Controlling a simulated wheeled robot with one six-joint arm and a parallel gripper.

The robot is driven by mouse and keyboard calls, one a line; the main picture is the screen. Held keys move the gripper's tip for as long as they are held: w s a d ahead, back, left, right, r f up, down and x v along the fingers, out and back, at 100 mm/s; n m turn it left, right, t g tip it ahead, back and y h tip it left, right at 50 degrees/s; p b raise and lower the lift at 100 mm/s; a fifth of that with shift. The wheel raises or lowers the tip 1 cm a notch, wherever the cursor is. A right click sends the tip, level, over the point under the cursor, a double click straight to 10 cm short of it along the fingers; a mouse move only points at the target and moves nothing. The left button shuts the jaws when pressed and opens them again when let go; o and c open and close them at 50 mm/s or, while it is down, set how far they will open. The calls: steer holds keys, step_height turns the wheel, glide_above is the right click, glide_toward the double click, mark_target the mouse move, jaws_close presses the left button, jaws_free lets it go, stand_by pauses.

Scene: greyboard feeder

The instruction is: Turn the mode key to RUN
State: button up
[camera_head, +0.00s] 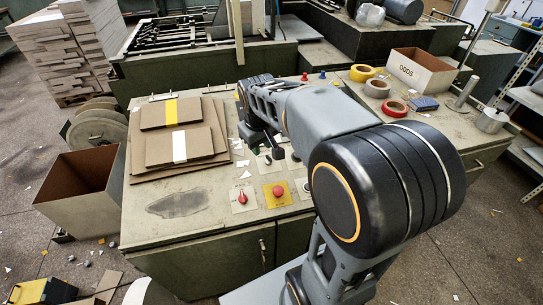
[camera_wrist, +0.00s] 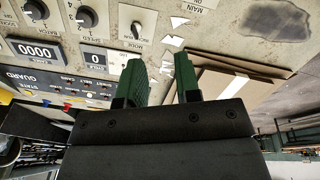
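The mode key (camera_wrist: 137,29) is a small dark key switch on a pale plate marked MODE, at the top middle of the wrist view. It stands beyond the tip of my left green finger, apart from it. Its setting is too small to read. My gripper (camera_wrist: 160,66) is open, with two green fingers apart and nothing visible between them. In the head view my gripper (camera_head: 277,146) hangs low over the control panel, and the mode key cannot be made out clearly there.
A red knob (camera_head: 242,196) and a red button on a yellow plate (camera_head: 278,191) sit at the panel's front. Brown boards (camera_head: 181,144) lie to the left. Tape rolls (camera_head: 377,88) and an ODDS box (camera_head: 420,73) stand at right. A speed knob (camera_wrist: 87,17) neighbours the key.

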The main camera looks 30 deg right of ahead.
steer(key=n+g, duration=0.1)
glide_toward(269, 157)
steer(key=shift+h, duration=0.3)
steer(key=f, duration=0.9)
steer(key=shift+w+d, duration=0.35)
steer(key=shift+d+f, duration=0.1)
steer(key=shift+f, duration=0.7)
steer(key=shift+c, duration=0.2)
jaws_close()
